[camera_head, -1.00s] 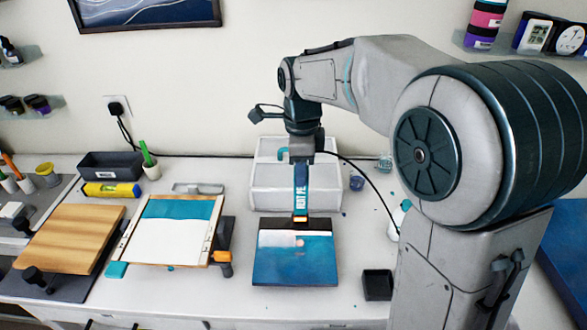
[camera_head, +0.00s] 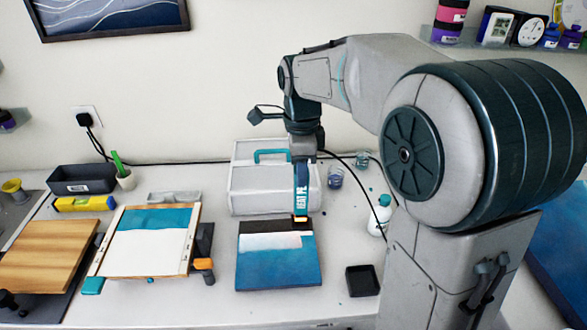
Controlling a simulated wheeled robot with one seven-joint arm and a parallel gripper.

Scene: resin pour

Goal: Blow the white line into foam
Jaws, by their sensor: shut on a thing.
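My gripper (camera_head: 303,155) is shut on a teal heat pen (camera_head: 302,190) with white lettering, which hangs upright with its tip down. A square resin panel (camera_head: 278,270) lies flat on the table below it, dark along its back edge and blue in front. The white line (camera_head: 270,241) is a broad whitish band across the panel behind its middle. The pen's tip is over the panel's back right part, near the right end of the band. I cannot tell the exact gap between tip and surface, or whether any foam has formed.
A white case (camera_head: 272,200) with a teal handle stands behind the panel. To the left is a framed teal-and-white board (camera_head: 147,252). A small black tray (camera_head: 362,281), a white bottle (camera_head: 380,215) and jars stand to the right. A cable runs from the pen.

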